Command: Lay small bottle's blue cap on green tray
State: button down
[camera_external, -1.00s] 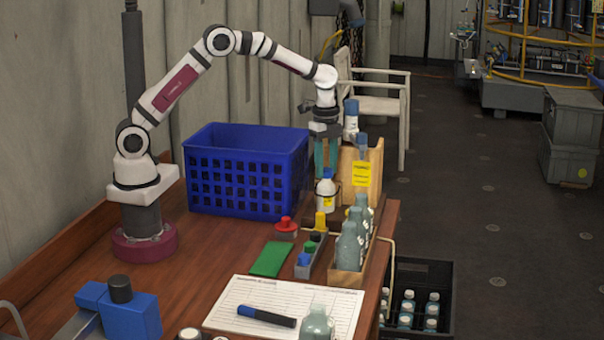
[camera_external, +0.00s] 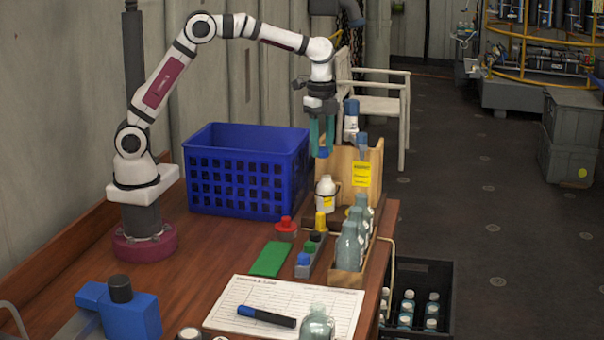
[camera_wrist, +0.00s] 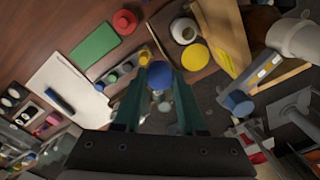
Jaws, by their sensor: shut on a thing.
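My gripper (camera_external: 322,141) is shut on the blue cap (camera_external: 323,153), which shows below the teal fingertips, in the air above the small bottle. In the wrist view the blue cap (camera_wrist: 159,74) sits between the two fingers. The small white bottle (camera_external: 326,196) with a yellow label stands upright and uncapped by the wooden rack; it also shows in the wrist view (camera_wrist: 182,30). The green tray (camera_external: 271,259) lies flat and bare on the table, nearer the camera and left of the bottle. It shows upper left in the wrist view (camera_wrist: 95,45).
A blue crate (camera_external: 248,172) stands left of my gripper. A taller blue-topped bottle (camera_external: 351,122) and a wooden rack (camera_external: 375,160) are close on the right. A red-knobbed object (camera_external: 286,227) and a grey holder (camera_external: 311,257) with coloured caps flank the green tray.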

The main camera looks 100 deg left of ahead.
jog(key=d+r, duration=0.3)
jog(key=d, duration=0.2)
jog(key=s+d+f+m, duration=0.2)
jog(key=s+d+f, duration=0.4)
jog(key=d, duration=0.3)
jog(key=s+d+f+m, duration=0.3)
jog(key=s+d+f, duration=0.25)
jog(key=d, duration=0.35)
send_over(277, 250)
jog(key=f, duration=0.7)
jog(key=shift+s+d+f, duration=0.1)
jog(key=shift+s+f, duration=0.1)
jog(key=shift+f, duration=0.05)
notch_tip(277, 250, down, 4)
jog(key=shift+w+f, duration=0.1)
jog(key=shift+c, duration=2.4)
grip_release()
